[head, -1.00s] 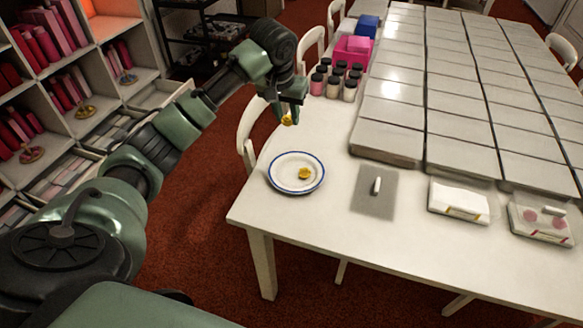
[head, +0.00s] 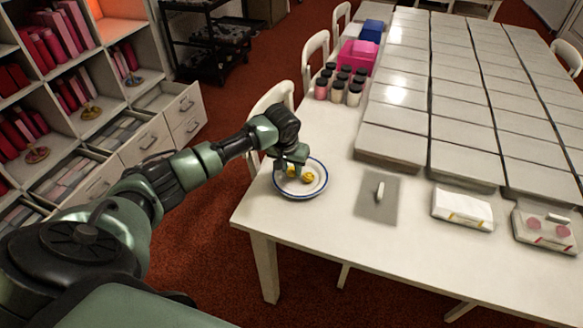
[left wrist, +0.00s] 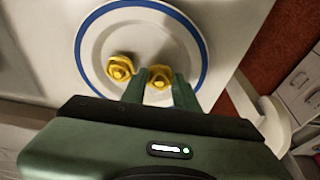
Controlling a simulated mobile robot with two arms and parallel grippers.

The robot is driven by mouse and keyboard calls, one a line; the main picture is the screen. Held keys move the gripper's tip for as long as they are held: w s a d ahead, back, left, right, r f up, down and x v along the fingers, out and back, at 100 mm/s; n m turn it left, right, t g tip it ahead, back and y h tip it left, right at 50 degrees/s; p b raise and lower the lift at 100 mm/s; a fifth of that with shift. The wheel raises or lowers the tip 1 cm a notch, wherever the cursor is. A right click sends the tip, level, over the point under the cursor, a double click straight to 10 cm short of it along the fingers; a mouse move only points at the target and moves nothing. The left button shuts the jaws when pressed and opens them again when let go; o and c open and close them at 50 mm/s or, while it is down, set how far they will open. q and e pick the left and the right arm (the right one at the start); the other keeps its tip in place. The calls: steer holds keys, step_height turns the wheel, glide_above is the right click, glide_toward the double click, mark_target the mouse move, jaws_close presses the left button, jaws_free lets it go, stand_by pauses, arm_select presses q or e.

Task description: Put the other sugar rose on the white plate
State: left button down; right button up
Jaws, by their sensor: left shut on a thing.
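The white plate (head: 313,188) with a blue rim lies near the table's left corner; it also fills much of the left wrist view (left wrist: 140,30). One yellow sugar rose (head: 308,178) rests on the plate, seen in the left wrist view (left wrist: 120,68) to the left of my fingers. My left gripper (head: 293,167) is over the plate, shut on the other yellow sugar rose (left wrist: 160,77) between its fingertips (left wrist: 160,90). Whether this held rose touches the plate I cannot tell. The two roses are close together but apart. My right gripper is not in view.
A grey mat (head: 378,196) with a small white piece lies right of the plate. Boxes (head: 462,208) stand further right. Several jars (head: 340,85) and a pink box (head: 358,57) are behind. A white chair (head: 268,108) stands close beyond the arm.

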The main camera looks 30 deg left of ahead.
arm_select(q)
steer(key=shift+f, duration=0.15)
steer(key=c, duration=1.4)
jaws_free()
steer(key=shift+o, duration=0.2)
steer(key=v, duration=1.2)
